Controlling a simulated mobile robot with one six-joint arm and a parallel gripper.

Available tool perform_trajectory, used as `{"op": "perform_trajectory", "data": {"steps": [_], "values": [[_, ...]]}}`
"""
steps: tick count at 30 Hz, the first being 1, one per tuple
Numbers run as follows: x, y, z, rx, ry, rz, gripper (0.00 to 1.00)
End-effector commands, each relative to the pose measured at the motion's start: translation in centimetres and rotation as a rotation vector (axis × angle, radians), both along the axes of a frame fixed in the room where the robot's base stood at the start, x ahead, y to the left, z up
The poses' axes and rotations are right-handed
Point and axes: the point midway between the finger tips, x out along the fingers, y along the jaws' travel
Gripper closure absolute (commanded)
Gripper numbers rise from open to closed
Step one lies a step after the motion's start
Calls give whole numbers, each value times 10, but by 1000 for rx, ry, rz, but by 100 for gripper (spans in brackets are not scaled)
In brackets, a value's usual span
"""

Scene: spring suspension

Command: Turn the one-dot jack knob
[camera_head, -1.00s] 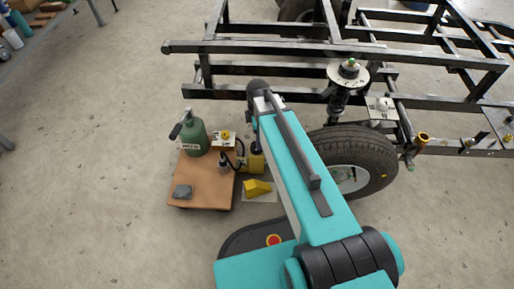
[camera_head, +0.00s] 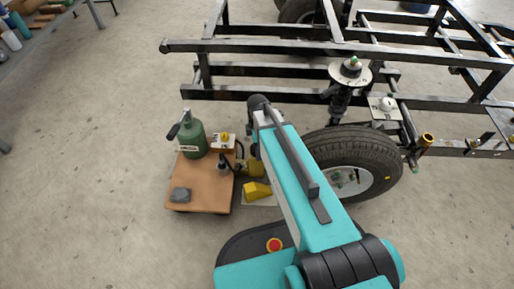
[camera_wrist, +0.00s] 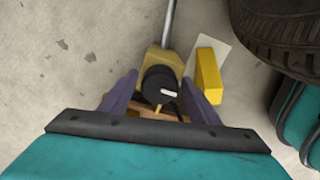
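In the wrist view, a round black knob (camera_wrist: 156,82) with a white mark sits on top of the yellow jack (camera_wrist: 164,58). A metal rod runs up from the jack. No dot on the knob can be made out. My gripper (camera_wrist: 159,80) has its two purple fingers apart, one on each side of the knob, with a gap showing on both sides. In the head view, part of the yellow jack (camera_head: 256,168) shows beside my arm; my gripper and the knob are hidden there.
A wooden cart (camera_head: 212,190) with a green bottle (camera_head: 192,140) stands left of the jack. A yellow wedge (camera_head: 257,190) lies on a pale sheet. The tire (camera_head: 375,150) and black frame (camera_head: 280,95) are close on the right.

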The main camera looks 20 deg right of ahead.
Motion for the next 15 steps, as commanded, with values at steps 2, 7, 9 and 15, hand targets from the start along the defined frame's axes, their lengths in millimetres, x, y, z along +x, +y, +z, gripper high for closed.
{"op": "perform_trajectory", "data": {"steps": [2,7,9,15], "values": [[0,0,0,0,0,0,59],[0,0,0,0,0,0,80],[0,0,0,0,-1,-1,80],[0,0,1,0,-1,-19,80]]}}
